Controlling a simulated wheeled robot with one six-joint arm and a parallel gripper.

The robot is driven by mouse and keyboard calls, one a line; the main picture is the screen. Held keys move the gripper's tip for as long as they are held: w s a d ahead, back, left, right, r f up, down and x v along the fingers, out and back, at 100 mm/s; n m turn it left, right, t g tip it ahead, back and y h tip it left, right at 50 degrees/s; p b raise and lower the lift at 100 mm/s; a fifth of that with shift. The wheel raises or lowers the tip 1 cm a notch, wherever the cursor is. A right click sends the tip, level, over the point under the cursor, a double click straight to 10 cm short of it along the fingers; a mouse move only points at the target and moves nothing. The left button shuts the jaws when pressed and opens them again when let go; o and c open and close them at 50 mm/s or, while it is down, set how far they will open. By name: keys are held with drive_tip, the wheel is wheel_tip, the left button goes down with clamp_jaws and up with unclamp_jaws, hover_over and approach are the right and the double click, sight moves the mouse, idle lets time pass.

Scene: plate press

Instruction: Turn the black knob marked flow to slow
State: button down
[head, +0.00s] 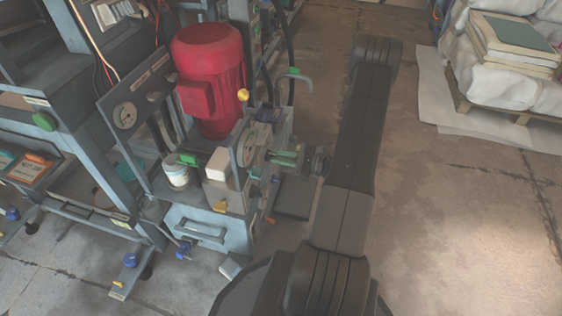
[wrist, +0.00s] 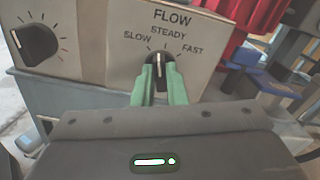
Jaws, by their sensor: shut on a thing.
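The black flow knob (wrist: 159,57) is on a beige panel (wrist: 122,78) in the wrist view, under the words FLOW, SLOW, STEADY and FAST. Its white pointer line stands about upright, towards STEADY; SLOW is to the left and FAST to the right. My gripper (wrist: 160,72) has its two green fingers on either side of the knob, shut on it. The fingers hide the knob's lower sides. In the head view my gripper (head: 284,158) reaches left to the machine's side; I cannot make out the knob there.
A second black knob (wrist: 36,44) with tick marks sits left of the flow knob. A red motor (head: 210,80) stands on the machine, with a white tub (head: 176,175) nearby. A pallet of sacks (head: 505,60) is at the back right. The floor right of my arm is clear.

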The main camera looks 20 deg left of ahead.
drive_tip(key=n+b, duration=0.3)
drive_tip(key=n, duration=0.2)
drive_tip(key=shift+s+f+b, duration=0.1)
drive_tip(key=shift+f+b, duration=0.05)
drive_tip(key=shift+b, duration=0.15)
drive_tip(key=shift+n, duration=0.3)
drive_tip(key=c, duration=1.5)
unclamp_jaws()
drive_tip(key=shift+o, duration=0.2)
drive_tip(key=d+p, duration=0.3)
drive_tip(key=d, duration=1.1)
drive_tip(key=shift+w+p, duration=0.35)
